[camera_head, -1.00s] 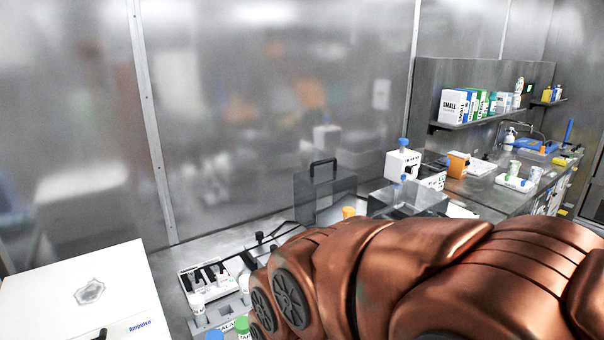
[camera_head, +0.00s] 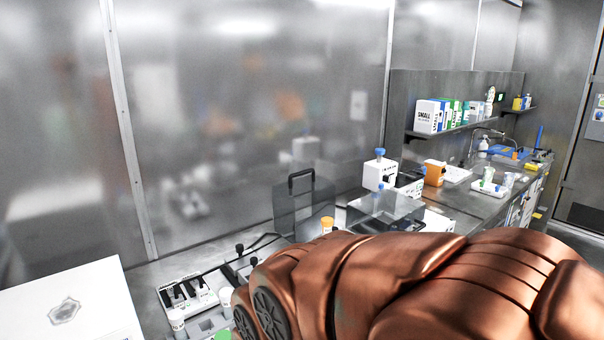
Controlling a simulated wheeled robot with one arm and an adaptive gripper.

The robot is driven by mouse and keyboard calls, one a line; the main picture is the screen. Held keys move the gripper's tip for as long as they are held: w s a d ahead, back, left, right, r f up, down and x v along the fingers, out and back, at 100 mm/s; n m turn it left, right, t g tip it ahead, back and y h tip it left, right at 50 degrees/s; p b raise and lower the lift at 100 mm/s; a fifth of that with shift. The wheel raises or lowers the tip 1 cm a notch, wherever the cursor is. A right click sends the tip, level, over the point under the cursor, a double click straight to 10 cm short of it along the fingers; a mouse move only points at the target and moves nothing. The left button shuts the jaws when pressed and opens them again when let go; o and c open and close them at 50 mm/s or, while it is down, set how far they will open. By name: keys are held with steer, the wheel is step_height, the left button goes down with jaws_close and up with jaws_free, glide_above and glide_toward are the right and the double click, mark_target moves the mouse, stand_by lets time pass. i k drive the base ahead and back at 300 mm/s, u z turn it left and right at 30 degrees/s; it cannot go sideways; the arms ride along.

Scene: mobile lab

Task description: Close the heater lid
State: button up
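A dark see-through lid with a black handle (camera_head: 300,206) stands upright near the back wall, in the middle of the head view. I take it to be the heater lid, and it stands open. The heater body below it is mostly hidden behind my copper-coloured arm. My arm fills the lower right of the view, in front of the bench. My gripper is out of view, so its distance from the lid cannot be told.
A clear box (camera_head: 408,208) stands right of the lid. A small yellow-capped container (camera_head: 327,225) stands between lid and arm. A pipette rack (camera_head: 185,290) and a white box (camera_head: 75,300) are at lower left. A shelf (camera_head: 460,131) with boxes hangs at right.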

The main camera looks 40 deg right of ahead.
mark_target(284, 224)
steer(key=k, duration=1.2)
steer(key=z, duration=0.6)
steer(key=i, duration=0.45)
steer(key=z, duration=0.55)
steer(key=i, duration=0.75)
steer(key=u, duration=0.8)
steer(key=i, duration=0.8)
steer(key=u, duration=0.9)
